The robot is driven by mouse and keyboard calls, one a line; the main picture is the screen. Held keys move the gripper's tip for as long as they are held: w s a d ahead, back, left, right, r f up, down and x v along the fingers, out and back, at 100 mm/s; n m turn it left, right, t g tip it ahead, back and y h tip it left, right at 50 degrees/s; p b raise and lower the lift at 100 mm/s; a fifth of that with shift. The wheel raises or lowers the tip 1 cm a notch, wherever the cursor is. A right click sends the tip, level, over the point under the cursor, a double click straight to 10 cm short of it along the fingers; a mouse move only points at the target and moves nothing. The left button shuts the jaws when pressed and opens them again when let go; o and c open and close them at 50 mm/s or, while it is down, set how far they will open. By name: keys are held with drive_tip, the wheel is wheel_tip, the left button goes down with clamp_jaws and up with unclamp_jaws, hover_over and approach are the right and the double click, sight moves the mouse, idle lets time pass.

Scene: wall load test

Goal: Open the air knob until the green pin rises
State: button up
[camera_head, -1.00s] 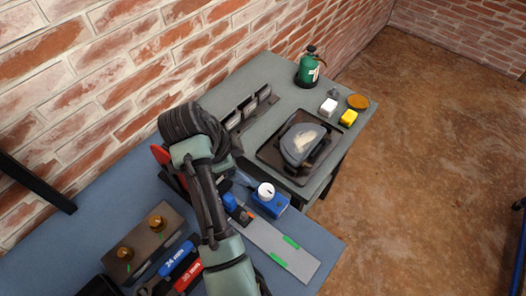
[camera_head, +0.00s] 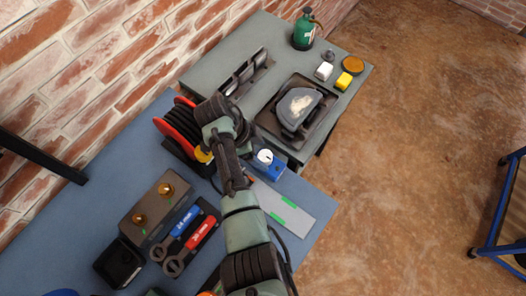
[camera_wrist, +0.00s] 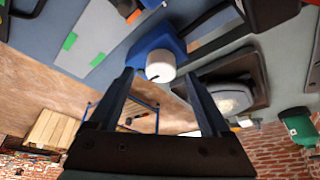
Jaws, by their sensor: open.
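A blue block with a white round cap (camera_head: 265,157) stands on the blue bench beside a grey plate; the cap carries a small dark mark. I take it for the air knob, but cannot be sure. The wrist view shows the white cap (camera_wrist: 160,66) on the blue block (camera_wrist: 152,42), just beyond and between my fingertips. My gripper (camera_wrist: 159,76) is open, with nothing held between its fingers. In the head view my arm hides the gripper. I cannot make out a green pin.
The grey plate (camera_head: 282,208) has green strips. A red reel (camera_head: 178,125), wrenches (camera_head: 180,232) and a brown block with brass knobs (camera_head: 152,207) lie left of my arm. A black tray (camera_head: 266,124) with a grey dome and a green bottle (camera_head: 304,32) stand on the far table.

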sight(265, 158)
drive_tip(key=shift+x, duration=1.2)
drive_tip(key=shift+c, duration=0.4)
clamp_jaws()
